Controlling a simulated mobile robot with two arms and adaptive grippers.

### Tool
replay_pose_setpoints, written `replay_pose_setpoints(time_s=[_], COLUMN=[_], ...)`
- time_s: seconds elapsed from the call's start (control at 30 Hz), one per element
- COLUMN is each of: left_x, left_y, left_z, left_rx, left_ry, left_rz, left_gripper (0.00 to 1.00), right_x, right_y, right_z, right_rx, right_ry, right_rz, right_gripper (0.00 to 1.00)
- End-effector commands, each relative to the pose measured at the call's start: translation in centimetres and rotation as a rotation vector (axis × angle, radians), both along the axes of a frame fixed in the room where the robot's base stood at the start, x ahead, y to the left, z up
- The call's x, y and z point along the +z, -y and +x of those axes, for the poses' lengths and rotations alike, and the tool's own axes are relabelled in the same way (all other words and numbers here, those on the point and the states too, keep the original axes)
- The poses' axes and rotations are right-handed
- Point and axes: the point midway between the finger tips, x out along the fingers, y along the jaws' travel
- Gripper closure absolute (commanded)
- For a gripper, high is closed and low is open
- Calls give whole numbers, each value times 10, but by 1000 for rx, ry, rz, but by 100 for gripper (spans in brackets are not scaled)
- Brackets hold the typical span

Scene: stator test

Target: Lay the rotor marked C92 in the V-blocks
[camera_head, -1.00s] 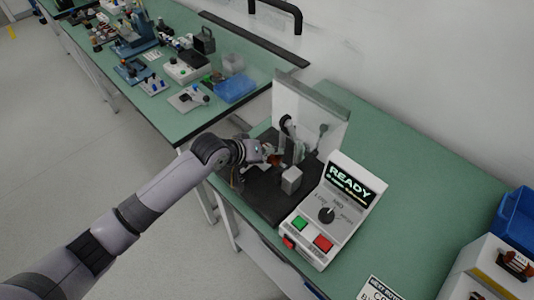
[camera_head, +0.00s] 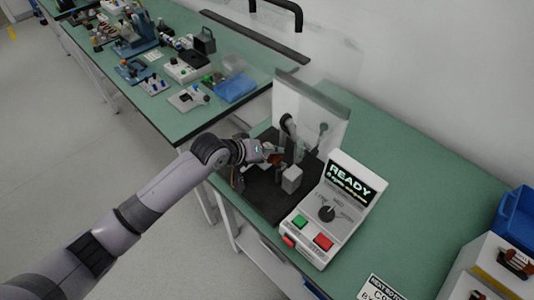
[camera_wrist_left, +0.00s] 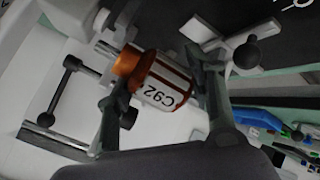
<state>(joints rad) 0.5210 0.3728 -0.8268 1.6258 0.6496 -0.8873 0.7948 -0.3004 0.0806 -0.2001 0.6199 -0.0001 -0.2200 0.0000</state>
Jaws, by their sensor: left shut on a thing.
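The rotor marked C92 (camera_wrist_left: 163,90), with copper winding at one end and a white label, sits between the two fingers of my left gripper (camera_wrist_left: 160,95) in the left wrist view. The gripper is shut on it. In the head view my left gripper (camera_head: 270,153) is over the dark base (camera_head: 262,195) of the test fixture, and a small brown part of the rotor (camera_head: 277,157) shows at its tip. A light grey block (camera_head: 291,180) stands on that base just in front. I cannot tell clearly which parts are the V-blocks, or whether the rotor touches them. My right gripper is not in view.
A clear upright guard (camera_head: 300,112) stands behind the fixture. A control box (camera_head: 333,210) reading READY, with green and red buttons, stands to its right. Another bench (camera_head: 180,125) with tools and a blue bin (camera_head: 236,88) is at the back left.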

Motion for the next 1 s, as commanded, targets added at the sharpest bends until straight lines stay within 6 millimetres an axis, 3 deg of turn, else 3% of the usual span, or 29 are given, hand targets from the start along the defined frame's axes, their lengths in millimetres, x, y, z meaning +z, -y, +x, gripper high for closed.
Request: replay_pose_setpoints(time_s=[0.03,0.97,1.0], left_x=[-30,-40,-40], left_y=[-10,-11,-11], left_z=[-9,-8,-8], left_rx=[12,13,13], left_ry=[-55,-55,-55], left_rz=[36,35,35], left_gripper=[100,100,48], right_x=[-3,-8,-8], right_y=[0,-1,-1], right_z=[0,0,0], right_rx=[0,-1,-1], right_ry=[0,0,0], right_rz=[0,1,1], right_gripper=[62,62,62])
